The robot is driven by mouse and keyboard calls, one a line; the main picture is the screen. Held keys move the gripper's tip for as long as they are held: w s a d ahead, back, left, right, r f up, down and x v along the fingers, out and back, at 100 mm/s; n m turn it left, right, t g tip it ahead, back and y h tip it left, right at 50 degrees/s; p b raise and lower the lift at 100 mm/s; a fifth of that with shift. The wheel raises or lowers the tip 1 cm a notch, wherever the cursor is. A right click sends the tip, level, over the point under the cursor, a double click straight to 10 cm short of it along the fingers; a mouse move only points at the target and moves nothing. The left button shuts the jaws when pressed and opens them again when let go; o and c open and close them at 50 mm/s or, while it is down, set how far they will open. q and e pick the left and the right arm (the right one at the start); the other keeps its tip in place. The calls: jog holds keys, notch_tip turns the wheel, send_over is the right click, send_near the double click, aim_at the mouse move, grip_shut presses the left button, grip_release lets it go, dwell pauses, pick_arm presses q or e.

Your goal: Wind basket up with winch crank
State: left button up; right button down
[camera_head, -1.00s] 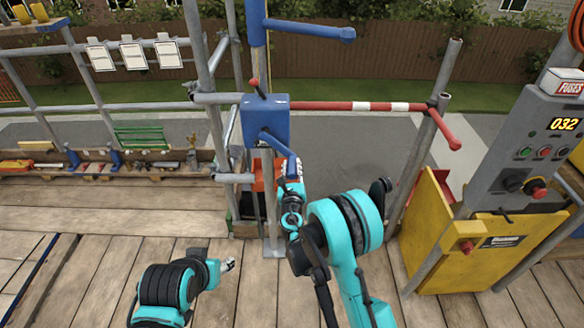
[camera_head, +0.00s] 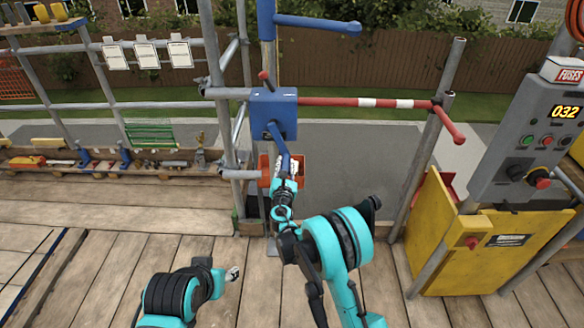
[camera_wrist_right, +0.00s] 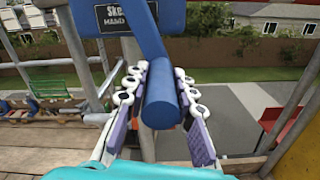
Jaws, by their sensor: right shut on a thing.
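The blue winch box (camera_head: 284,113) is fixed to an upright pole, and its blue crank (camera_head: 278,138) reaches down and toward me. My right gripper (camera_head: 286,168) is shut on the crank handle. In the right wrist view the round blue handle (camera_wrist_right: 161,108) sits between the two fingers, its end facing the camera. An orange container (camera_head: 299,166), possibly the basket, shows behind the crank and gripper, partly hidden by them. My left gripper (camera_head: 232,273) is low over the deck, holding nothing that I can see; its finger gap is too small to read.
A red and white barrier bar (camera_head: 365,102) runs right from the winch box. A yellow cabinet (camera_head: 455,250) and a grey control panel (camera_head: 530,150) reading 032 stand at the right. A shelf of tools (camera_head: 110,165) lies at the left. The wooden deck (camera_head: 110,280) in front is largely clear.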

jog(key=shift+a+f+m, duration=0.2)
jog(key=shift+a+m, duration=0.1)
jog(key=shift+a, duration=0.25)
jog(key=shift+a+f+b, duration=0.1)
jog(key=shift+a+b, duration=0.25)
jog(key=shift+a, duration=0.3)
jog(key=shift+a, duration=0.1)
jog(key=c, duration=1.3)
grip_release()
jog(key=shift+o, duration=0.2)
jog(key=s, duration=1.2)
